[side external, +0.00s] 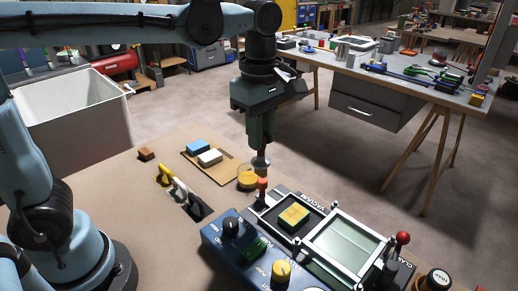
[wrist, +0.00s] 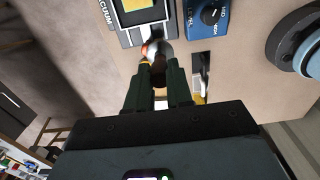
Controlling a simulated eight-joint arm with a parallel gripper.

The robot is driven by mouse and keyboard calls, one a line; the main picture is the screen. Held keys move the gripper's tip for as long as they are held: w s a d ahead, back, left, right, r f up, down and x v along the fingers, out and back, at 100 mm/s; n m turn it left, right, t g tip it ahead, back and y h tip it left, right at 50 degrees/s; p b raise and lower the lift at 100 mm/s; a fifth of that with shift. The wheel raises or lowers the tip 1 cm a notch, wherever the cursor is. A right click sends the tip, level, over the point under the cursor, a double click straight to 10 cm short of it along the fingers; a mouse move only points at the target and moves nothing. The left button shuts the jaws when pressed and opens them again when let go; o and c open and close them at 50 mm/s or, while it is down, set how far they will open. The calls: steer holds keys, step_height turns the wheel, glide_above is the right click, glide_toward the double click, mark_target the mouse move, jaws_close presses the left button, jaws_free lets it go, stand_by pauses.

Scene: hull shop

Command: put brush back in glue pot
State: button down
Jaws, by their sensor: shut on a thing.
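My gripper (side external: 261,145) points down above the near bench and is shut on the brush (side external: 261,162). Only the brush's lower part, greyish-brown, shows under the fingers. In the wrist view the fingers (wrist: 158,80) close around a dark brown piece of the brush (wrist: 158,70). A small round amber pot (side external: 247,179), seemingly the glue pot, stands on the bench just below and left of the brush in the side view. The brush's lower end overlaps the pot's far right edge in the picture; I cannot tell whether it is inside, touching or behind it.
A vacuum machine (side external: 240,249) with an orange-red knob (side external: 263,184) and a yellow block (side external: 294,215) stands close in front. A board with blue (side external: 198,147) and white (side external: 210,158) blocks lies left of the pot. A yellow-handled tool (side external: 165,174) is further left.

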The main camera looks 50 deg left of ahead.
steer(key=w+a+f, duration=0.5)
steer(key=a+f, duration=0.5)
steer(key=f, duration=0.1)
steer(key=shift+w, duration=0.2)
steer(key=c, duration=1)
jaws_free()
steer(key=shift+f, duration=0.1)
